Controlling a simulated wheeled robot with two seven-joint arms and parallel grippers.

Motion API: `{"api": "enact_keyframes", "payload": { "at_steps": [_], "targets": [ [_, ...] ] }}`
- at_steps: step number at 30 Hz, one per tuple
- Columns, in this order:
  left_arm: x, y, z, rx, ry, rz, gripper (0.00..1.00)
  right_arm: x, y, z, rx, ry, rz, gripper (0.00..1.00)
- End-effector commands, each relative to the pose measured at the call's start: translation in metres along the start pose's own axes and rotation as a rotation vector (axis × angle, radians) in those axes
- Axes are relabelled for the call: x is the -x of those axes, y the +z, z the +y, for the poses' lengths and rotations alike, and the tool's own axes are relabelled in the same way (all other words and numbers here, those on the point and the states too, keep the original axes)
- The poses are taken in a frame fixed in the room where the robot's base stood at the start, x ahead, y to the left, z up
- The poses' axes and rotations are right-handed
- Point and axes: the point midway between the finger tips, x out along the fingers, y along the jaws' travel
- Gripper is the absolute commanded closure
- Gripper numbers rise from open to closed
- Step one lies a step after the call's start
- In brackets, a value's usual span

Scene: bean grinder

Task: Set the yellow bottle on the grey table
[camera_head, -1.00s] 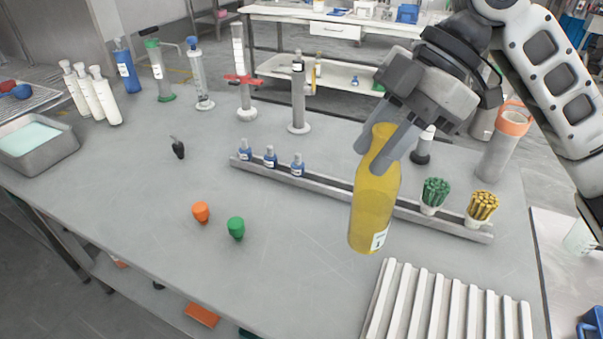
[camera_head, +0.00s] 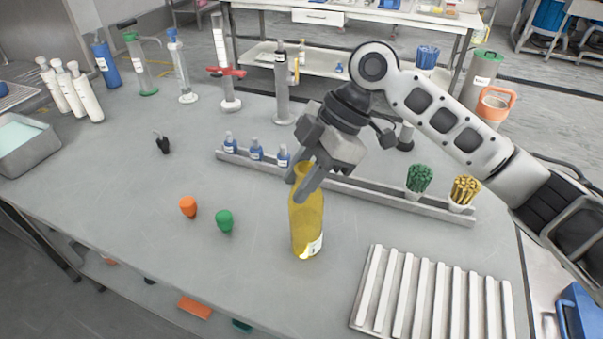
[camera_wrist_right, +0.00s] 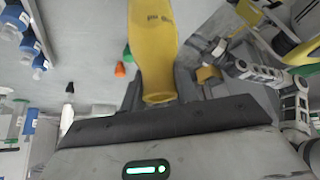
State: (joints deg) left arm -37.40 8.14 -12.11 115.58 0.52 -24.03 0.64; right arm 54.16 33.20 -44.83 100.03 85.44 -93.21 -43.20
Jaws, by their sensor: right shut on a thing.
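The yellow bottle (camera_head: 306,222) is upright in the head view, over the front middle of the grey table (camera_head: 130,215). My right gripper (camera_head: 306,180) is shut on its upper part, with a finger on each side of the neck. I cannot tell for sure whether the bottle's base touches the table or hangs just above it. In the right wrist view the bottle (camera_wrist_right: 152,50) runs up from between the fingers, its rim nearest the camera. My left gripper is not in view.
A ribbed white rack (camera_head: 425,295) lies right of the bottle. A long grey rail (camera_head: 345,187) with small blue bottles and brush cups runs behind it. An orange stopper (camera_head: 188,207) and a green stopper (camera_head: 224,221) lie to the left. Bare table surrounds the bottle's front.

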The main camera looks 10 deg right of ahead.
Motion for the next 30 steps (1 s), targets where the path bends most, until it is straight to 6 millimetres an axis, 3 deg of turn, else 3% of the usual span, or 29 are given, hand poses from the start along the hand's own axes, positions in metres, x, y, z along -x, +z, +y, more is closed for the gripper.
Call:
{"api": "enact_keyframes", "payload": {
  "at_steps": [5,6,8,16,20,30],
  "targets": [
    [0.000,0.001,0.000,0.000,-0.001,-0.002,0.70,0.000,0.000,0.000,0.001,0.002,0.002,1.00],
    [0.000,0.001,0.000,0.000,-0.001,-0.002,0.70,0.000,0.000,0.000,0.000,0.001,0.001,0.59],
    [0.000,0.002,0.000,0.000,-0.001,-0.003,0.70,0.000,0.000,0.000,0.000,0.001,0.000,0.48],
    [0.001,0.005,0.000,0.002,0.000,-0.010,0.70,0.001,0.000,0.000,0.000,0.000,0.000,0.48],
    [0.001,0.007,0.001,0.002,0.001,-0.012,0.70,0.010,0.001,0.001,-0.001,0.002,-0.002,0.48],
    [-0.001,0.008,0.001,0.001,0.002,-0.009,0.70,0.079,0.000,0.001,-0.001,0.004,0.000,0.48]
  ]
}}
